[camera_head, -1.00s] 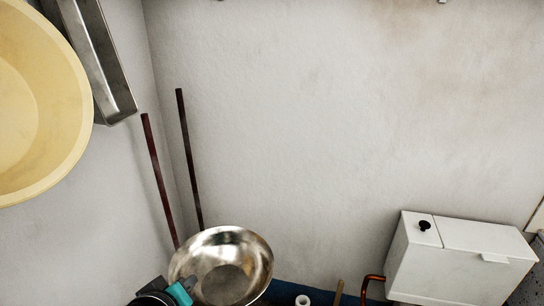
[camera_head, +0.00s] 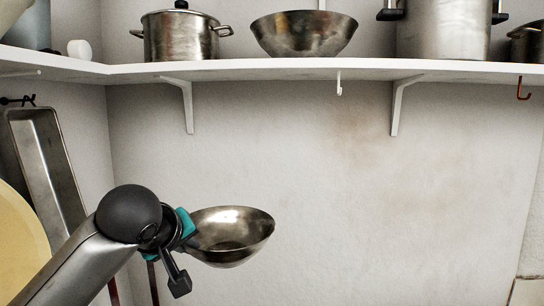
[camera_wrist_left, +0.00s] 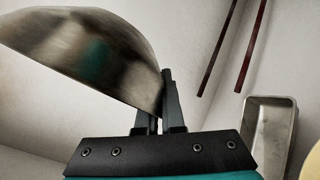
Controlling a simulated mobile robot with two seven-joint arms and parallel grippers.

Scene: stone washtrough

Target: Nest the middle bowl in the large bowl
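A metal bowl (camera_head: 240,230), which I take for the middle bowl, is held in the air below the shelf, nearly level in the head view. My left gripper (camera_head: 190,236) is shut on its left rim. In the left wrist view, the fingers (camera_wrist_left: 158,105) pinch the edge of the bowl (camera_wrist_left: 75,50), whose outer side shows. A second metal bowl (camera_head: 304,36), apparently the large bowl, stands upright on the shelf, above and to the right of the held one. Its inside is mostly hidden from this low angle. My right gripper is not in view.
The white shelf (camera_head: 270,69) has brackets and hooks below its front edge. A lidded pot (camera_head: 180,38) stands left of the shelf bowl, and a tall pot (camera_head: 443,32) stands right. A metal trough (camera_head: 45,160) hangs on the left wall. The wall area right of the held bowl is clear.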

